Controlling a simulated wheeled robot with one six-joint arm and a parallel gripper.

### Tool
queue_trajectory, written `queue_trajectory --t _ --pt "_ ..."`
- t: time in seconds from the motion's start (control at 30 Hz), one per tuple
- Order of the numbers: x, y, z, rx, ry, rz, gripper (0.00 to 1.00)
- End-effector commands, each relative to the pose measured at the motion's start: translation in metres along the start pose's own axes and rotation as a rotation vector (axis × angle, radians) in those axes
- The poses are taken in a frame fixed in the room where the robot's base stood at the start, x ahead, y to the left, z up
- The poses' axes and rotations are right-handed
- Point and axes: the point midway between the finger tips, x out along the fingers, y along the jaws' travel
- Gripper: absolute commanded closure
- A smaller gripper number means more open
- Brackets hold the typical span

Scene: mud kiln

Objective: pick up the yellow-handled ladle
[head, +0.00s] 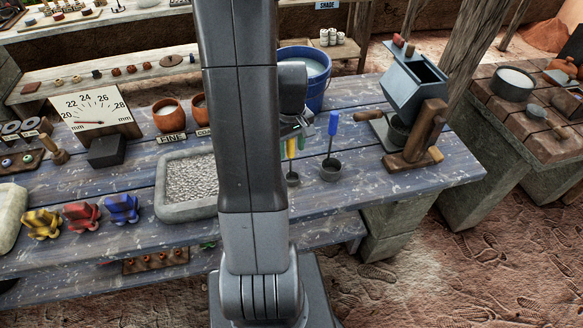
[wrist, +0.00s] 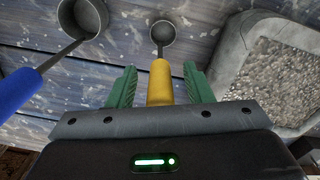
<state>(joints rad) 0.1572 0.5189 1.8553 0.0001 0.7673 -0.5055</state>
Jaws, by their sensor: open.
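The yellow-handled ladle stands upright on the blue plank table, with its yellow handle (wrist: 160,84) between the two green fingers of my gripper (wrist: 159,70) in the wrist view. The fingers are open, with a small gap on each side of the handle. Its dark cup (wrist: 163,33) is beyond the fingertips. In the head view my arm partly hides the gripper (head: 297,130), and a bit of the yellow handle (head: 291,147) shows below it. A blue-handled ladle (head: 333,123) stands just to the right; it also shows at left in the wrist view (wrist: 20,90).
A grey stone tray of gravel (head: 187,210) lies to the left. A blue bucket (head: 318,95) stands behind the ladles. A grey hopper on a wooden stand (head: 412,85) is to the right. The table is clear in front of the blue-handled ladle.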

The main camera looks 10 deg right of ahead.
Motion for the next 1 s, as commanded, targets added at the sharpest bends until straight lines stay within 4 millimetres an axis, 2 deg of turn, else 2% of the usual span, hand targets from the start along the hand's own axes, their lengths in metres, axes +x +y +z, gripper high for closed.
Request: queue_trajectory --t 0.07,0.3,0.67,0.77,1.0 --pt "0.0 0.0 0.0 0.0 0.0 0.0 0.54" --pt "0.0 0.0 0.0 0.0 0.0 0.0 0.99" --pt "-0.004 0.0 0.0 0.0 0.002 0.001 1.0" --pt "-0.014 0.0 -0.001 0.0 0.003 0.002 1.0" --pt "-0.058 0.001 -0.001 0.0 0.006 0.003 1.0"
